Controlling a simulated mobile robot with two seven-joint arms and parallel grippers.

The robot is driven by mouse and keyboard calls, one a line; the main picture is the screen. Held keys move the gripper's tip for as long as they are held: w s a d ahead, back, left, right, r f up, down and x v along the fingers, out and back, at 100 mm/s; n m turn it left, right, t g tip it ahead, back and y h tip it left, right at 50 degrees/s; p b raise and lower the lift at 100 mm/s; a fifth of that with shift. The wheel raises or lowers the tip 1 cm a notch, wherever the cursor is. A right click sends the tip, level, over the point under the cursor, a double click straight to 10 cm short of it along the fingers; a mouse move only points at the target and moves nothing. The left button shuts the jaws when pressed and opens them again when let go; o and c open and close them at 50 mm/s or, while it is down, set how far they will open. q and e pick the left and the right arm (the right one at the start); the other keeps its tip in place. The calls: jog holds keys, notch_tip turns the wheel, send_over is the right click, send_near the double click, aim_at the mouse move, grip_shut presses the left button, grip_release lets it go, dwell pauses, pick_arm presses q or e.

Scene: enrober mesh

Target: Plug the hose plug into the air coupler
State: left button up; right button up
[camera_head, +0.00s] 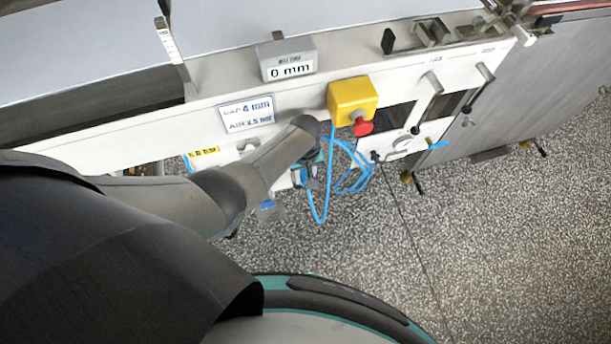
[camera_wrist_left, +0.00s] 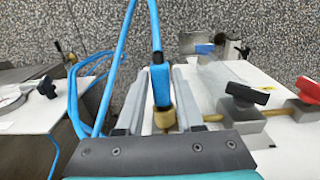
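The hose plug (camera_wrist_left: 160,86) is a dark and blue cylinder with a brass end (camera_wrist_left: 165,117). A blue hose (camera_wrist_left: 155,25) runs up from it in the left wrist view. My left gripper (camera_wrist_left: 161,80) has its two grey fingers on either side of the plug, closed on it. In the head view my left gripper (camera_head: 307,172) is below the machine's front edge, largely hidden by my own forearm, and the blue hose (camera_head: 320,215) loops down beside it. I cannot clearly make out the air coupler; a brass pipe (camera_wrist_left: 214,118) runs close by on the right. My right gripper is not in view.
A black-handled valve (camera_wrist_left: 246,95) and a red-handled valve (camera_wrist_left: 308,90) stand right of the fingers. A yellow box with a red button (camera_head: 352,102) and a gap and air label (camera_head: 246,113) are on the white machine frame. Speckled floor (camera_head: 480,230) is open in front.

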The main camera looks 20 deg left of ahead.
pick_arm(q)
jog(key=o, duration=0.4)
jog(key=shift+s+r+p, duration=0.1)
jog(key=shift+r+p, duration=0.4)
jog(key=shift+r, duration=0.1)
notch_tip(320, 180, up, 14)
jog(key=p, duration=0.7)
